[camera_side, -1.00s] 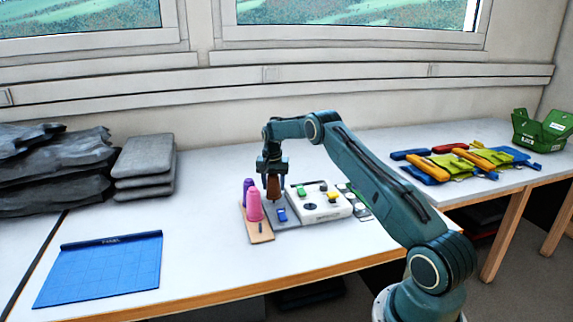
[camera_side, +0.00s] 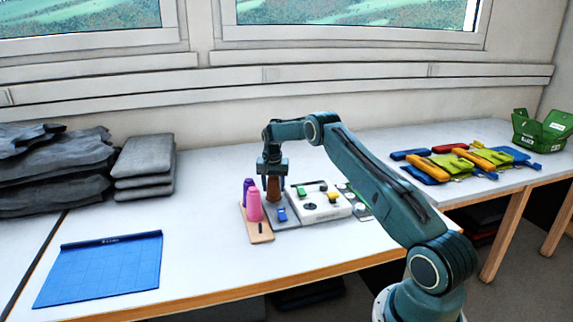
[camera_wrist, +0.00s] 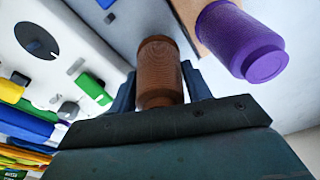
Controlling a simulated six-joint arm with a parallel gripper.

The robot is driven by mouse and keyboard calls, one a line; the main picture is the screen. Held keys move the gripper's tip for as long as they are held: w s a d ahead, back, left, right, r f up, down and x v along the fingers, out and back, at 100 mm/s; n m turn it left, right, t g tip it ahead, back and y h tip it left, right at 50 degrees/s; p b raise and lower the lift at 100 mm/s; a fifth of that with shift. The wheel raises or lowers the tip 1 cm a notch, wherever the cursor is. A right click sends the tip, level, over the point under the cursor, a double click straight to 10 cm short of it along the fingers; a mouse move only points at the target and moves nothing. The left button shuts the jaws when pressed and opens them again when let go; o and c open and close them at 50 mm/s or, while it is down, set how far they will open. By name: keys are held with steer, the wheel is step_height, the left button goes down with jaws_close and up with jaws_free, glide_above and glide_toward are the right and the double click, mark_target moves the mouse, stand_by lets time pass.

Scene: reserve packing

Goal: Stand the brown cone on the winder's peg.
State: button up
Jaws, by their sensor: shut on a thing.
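The brown cone (camera_side: 273,188) is upright between the fingers of my gripper (camera_side: 273,178), which is shut on it. In the wrist view the cone (camera_wrist: 159,72) shows between the two blue fingers of my gripper (camera_wrist: 160,85). The cone is at the grey plate of the winder (camera_side: 287,223), left of the white box. The peg is not visible, and I cannot tell whether the cone's base touches the plate.
A wooden board (camera_side: 259,234) left of the winder holds a pink cone (camera_side: 254,206), a purple cone (camera_side: 247,188) and a bare peg. The white box (camera_side: 320,207) with coloured switches stands right. A blue mat (camera_side: 100,270) lies at the front left.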

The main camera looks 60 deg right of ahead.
steer(key=shift+f, duration=0.9)
stand_by(0.8)
steer(key=o, duration=1.5)
steer(key=shift+s, duration=0.1)
steer(key=shift+d, duration=0.1)
